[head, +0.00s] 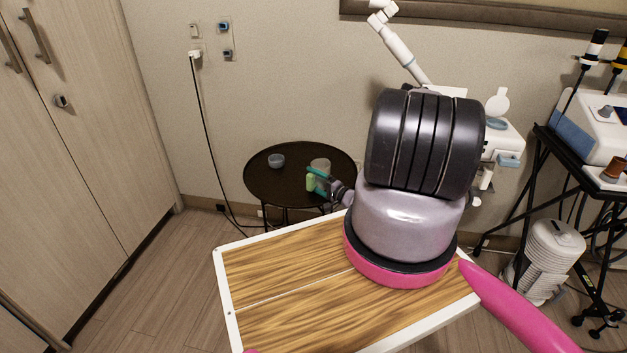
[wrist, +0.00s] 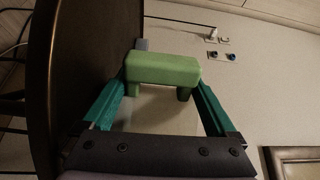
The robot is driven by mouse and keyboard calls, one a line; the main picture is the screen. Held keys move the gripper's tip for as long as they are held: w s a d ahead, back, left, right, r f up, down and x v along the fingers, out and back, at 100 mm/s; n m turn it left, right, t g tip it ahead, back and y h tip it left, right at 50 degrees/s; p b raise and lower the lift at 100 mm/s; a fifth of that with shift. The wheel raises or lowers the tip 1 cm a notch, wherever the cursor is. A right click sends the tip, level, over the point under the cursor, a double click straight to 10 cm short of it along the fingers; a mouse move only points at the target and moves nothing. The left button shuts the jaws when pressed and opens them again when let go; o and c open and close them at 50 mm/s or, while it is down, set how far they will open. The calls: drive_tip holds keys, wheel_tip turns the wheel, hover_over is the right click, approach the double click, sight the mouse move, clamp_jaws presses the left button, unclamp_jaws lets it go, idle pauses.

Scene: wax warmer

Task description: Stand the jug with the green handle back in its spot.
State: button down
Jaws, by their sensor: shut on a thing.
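The jug (head: 321,163) is a small, pale, see-through vessel at the right part of the round dark table in the head view. Its green handle (head: 310,183) faces my side. My gripper (head: 317,180), with teal fingers, is shut on this handle. In the wrist view the green handle (wrist: 163,70) lies across between the two teal fingertips. The jug looks upright. I cannot tell whether its base touches the table or is a little above it. My arm and gripper partly hide the jug.
A small grey bowl (head: 276,160) stands on the round dark table (head: 262,186), left of the jug. A black cable hangs along the wall behind. A white device (head: 500,140) and a black trolley (head: 560,150) stand at the right. The table's front left is clear.

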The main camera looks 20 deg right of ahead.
drive_tip(key=shift+f, duration=0.2)
unclamp_jaws()
drive_tip(key=shift+s, duration=0.15)
idle(0.4)
drive_tip(key=shift+v, duration=3.85)
drive_tip(key=v, duration=1.1)
